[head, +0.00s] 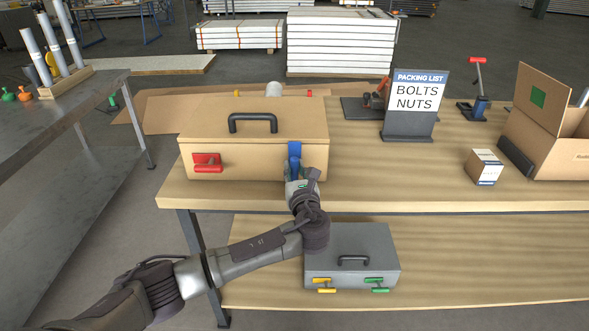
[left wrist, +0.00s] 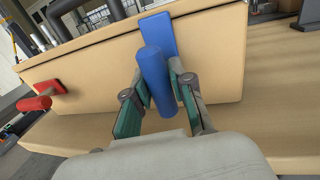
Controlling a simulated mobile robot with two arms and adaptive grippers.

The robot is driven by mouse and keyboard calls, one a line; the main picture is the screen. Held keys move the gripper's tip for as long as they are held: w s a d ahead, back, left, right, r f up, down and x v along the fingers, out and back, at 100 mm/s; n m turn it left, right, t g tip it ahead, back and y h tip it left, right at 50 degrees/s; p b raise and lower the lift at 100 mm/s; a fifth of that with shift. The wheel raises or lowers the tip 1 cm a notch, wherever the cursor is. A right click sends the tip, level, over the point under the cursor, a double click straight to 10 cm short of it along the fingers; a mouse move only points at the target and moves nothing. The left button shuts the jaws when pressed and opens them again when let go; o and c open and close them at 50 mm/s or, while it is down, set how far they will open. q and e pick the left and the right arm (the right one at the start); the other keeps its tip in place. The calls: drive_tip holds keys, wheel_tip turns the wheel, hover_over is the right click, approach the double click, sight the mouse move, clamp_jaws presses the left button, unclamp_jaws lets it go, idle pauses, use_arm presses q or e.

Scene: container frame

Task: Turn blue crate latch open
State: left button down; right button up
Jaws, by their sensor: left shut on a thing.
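A tan crate (head: 250,163) with a black top handle (head: 253,123) stands on the upper wooden table. Its blue latch (head: 295,150) is on the right of the front face, and a red latch (head: 207,162) is on the left. My left gripper (head: 295,172) is at the blue latch. In the left wrist view the blue latch (left wrist: 155,75) stands upright between the two fingers of my left gripper (left wrist: 160,85), which is shut on it. The red latch also shows there (left wrist: 40,95), with its bar lying sideways. My right gripper is not in view.
A grey case (head: 350,245) with yellow and green latches sits on the lower shelf below my left arm. A packing list sign (head: 414,100), a small box (head: 484,167) and an open carton (head: 540,125) stand to the right. The table between crate and small box is clear.

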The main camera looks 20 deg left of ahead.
use_arm(q)
drive_tip(key=shift+n, duration=0.3)
drive_tip(key=shift+n+p, duration=0.7)
drive_tip(key=shift+n, duration=0.5)
drive_tip(key=n+g+h+p, duration=0.1)
drive_tip(key=n, duration=0.4)
drive_tip(key=shift+s+a+f, duration=0.1)
drive_tip(key=n+h+p, duration=0.1)
drive_tip(key=n, duration=0.2)
drive_tip(key=shift+f+n+h, duration=0.1)
drive_tip(key=shift+n+h, duration=0.2)
drive_tip(key=shift+n, duration=0.1)
drive_tip(key=n+h, duration=0.1)
drive_tip(key=n, duration=0.2)
drive_tip(key=shift+f+n, duration=0.1)
drive_tip(key=shift+n, duration=0.3)
